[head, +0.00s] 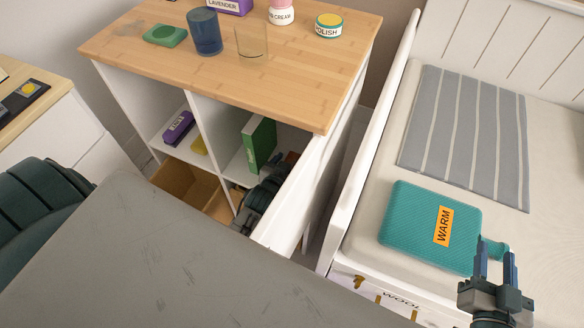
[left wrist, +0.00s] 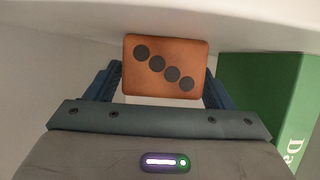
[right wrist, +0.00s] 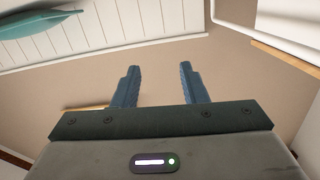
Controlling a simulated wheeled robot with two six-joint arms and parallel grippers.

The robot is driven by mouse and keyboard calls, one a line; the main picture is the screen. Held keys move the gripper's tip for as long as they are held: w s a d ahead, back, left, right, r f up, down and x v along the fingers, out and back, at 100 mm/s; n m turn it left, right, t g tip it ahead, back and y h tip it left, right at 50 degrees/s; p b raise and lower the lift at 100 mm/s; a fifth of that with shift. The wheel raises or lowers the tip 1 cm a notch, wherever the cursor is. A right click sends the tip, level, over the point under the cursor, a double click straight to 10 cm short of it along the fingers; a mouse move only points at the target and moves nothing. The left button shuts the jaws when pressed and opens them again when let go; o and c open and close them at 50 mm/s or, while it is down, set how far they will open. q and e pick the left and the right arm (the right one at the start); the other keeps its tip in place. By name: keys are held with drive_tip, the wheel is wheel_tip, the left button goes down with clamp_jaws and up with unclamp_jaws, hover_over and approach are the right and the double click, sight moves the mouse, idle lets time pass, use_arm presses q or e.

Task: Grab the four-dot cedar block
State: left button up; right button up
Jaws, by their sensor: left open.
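The cedar block (left wrist: 165,66) is orange-brown with a slanting row of four dark dots, seen face-on in the left wrist view. My left gripper (left wrist: 160,82) is open, with one blue finger at each side of the block, partly hidden behind its face. I cannot tell whether the fingers touch it. My right gripper (head: 496,258) is open and empty over the bed, beside the teal WARM pad (head: 415,222).
A green book (left wrist: 270,90) stands close to the right of the block; it also shows in the head view (head: 257,145). A white shelf panel (left wrist: 230,14) runs just above the block. An open cardboard box (head: 185,185) sits at the shelf's lower left.

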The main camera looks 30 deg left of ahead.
use_arm(q)
drive_tip(key=c, duration=1.1)
drive_tip(key=shift+o, duration=0.2)
